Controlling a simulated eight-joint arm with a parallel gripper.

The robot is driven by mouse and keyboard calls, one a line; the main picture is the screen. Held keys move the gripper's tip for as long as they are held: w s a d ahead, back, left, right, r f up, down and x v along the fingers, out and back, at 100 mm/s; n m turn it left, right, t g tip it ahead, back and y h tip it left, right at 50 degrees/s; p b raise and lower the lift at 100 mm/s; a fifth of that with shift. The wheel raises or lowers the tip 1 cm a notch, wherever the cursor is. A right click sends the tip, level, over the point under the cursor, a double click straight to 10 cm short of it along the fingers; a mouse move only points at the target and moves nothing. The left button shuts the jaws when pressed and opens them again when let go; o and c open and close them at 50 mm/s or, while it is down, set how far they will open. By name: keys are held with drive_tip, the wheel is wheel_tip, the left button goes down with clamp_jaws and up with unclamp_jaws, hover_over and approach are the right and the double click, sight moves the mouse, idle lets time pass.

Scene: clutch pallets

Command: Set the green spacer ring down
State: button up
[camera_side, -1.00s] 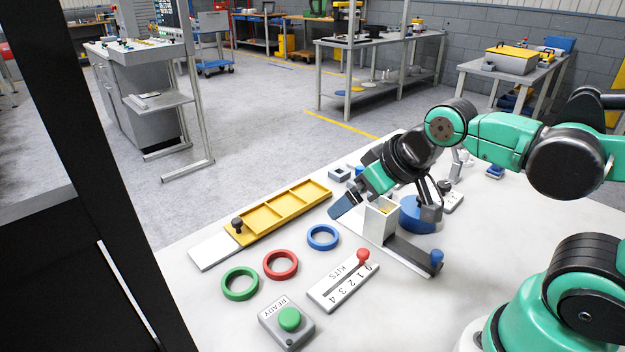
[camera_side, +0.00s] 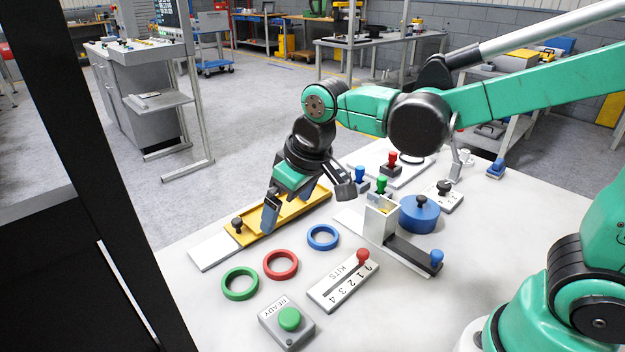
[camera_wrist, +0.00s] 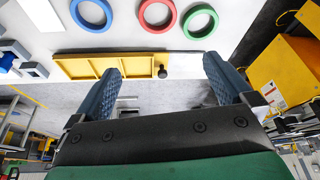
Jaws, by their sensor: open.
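The green spacer ring (camera_side: 241,297) lies flat on the white table, at the left of a row with a red ring (camera_side: 281,277) and a blue ring (camera_side: 323,247). It also shows at the top of the wrist view (camera_wrist: 200,37). My gripper (camera_side: 288,207) is open with nothing between its fingers. It hangs over the yellow tray, behind the rings and apart from the green one. In the wrist view, its two blue fingers (camera_wrist: 162,68) are spread wide.
The yellow sectioned tray (camera_side: 247,238) lies below my gripper, with a black knob (camera_side: 237,223) at its left end. A READY button box (camera_side: 288,322) and a KITS slider (camera_side: 343,288) stand in front. A blue lidded pot (camera_side: 419,216) stands at right.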

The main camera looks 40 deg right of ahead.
sight(240, 286)
drive_tip(key=w+a+f+g, duration=0.1)
drive_tip(key=a+f, duration=0.1)
drive_tip(key=w+a+f+n, duration=0.1)
drive_tip(key=a+f, duration=0.1)
drive_tip(key=a, duration=0.1)
drive_tip(key=w+a+f+g, duration=0.1)
drive_tip(key=a+f, duration=0.1)
drive_tip(key=shift+a+f+n+g, duration=0.2)
drive_tip(key=shift+f+n+g, duration=0.1)
drive_tip(key=shift+n, duration=0.1)
drive_tip(key=shift+w+a+f, duration=0.1)
drive_tip(key=shift+a+f, duration=0.05)
drive_tip(key=shift+f, duration=0.45)
drive_tip(key=shift+w+a+f, duration=0.1)
drive_tip(key=shift+w+f, duration=0.05)
drive_tip(key=shift+f, duration=1)
drive_tip(key=shift+w+f, duration=0.1)
drive_tip(key=shift+f, duration=1.05)
drive_tip(key=c, duration=1.2)
drive_tip(key=shift+r, duration=0.1)
